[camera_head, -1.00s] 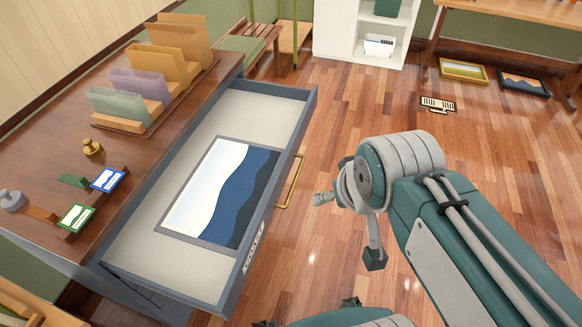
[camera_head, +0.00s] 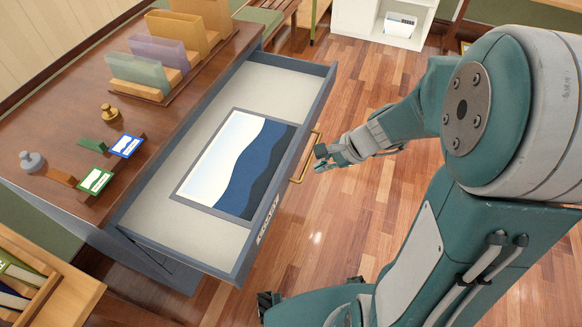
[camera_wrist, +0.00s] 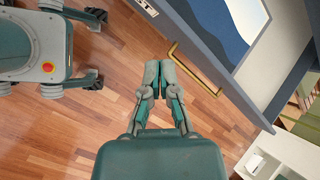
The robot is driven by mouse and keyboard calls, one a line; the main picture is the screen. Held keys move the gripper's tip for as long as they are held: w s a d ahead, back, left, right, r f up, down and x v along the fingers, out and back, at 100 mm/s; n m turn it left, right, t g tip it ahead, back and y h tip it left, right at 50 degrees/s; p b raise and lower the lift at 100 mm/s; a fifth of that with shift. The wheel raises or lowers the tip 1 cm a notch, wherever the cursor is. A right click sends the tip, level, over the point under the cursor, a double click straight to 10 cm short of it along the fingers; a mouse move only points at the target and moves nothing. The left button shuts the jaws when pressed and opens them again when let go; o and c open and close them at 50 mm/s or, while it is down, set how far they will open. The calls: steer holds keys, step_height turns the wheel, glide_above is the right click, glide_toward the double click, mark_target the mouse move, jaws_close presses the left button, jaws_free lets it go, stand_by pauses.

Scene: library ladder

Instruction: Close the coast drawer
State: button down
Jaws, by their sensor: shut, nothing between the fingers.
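The coast drawer (camera_head: 258,228) is pulled far out of the wooden-topped cabinet (camera_head: 60,130). A framed coast picture (camera_head: 236,165) in blue, white and dark tones lies inside it. The drawer front has a label plate and a brass handle (camera_head: 305,158). In the wrist view, the handle (camera_wrist: 196,72) is ahead and to the right of the fingers. My gripper (camera_head: 326,157) is shut and empty, just outside the drawer front beside the handle. It also shows in the wrist view (camera_wrist: 159,70).
On the cabinet top are paper holders (camera_head: 150,65), a brass weight (camera_head: 110,112), a grey weight (camera_head: 32,161) and small cards (camera_head: 126,145). A white shelf (camera_head: 372,22) stands at the back. A wooden rack (camera_head: 50,285) is at lower left.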

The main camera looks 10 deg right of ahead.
steer(key=w+d+f+m+t+y, duration=0.1)
steer(key=w+d+f+m, duration=0.15)
steer(key=f+m, duration=0.3)
steer(key=w+d+f+m+t, duration=0.1)
steer(key=d+f+m, duration=0.25)
steer(key=f, duration=0.35)
glide_toward(287, 183)
steer(key=shift+m, duration=0.3)
steer(key=x, duration=0.6)
steer(key=shift+s+f, duration=0.1)
steer(key=shift+f, duration=0.2)
steer(key=shift+w+a, duration=0.2)
steer(key=shift+a, duration=0.1)
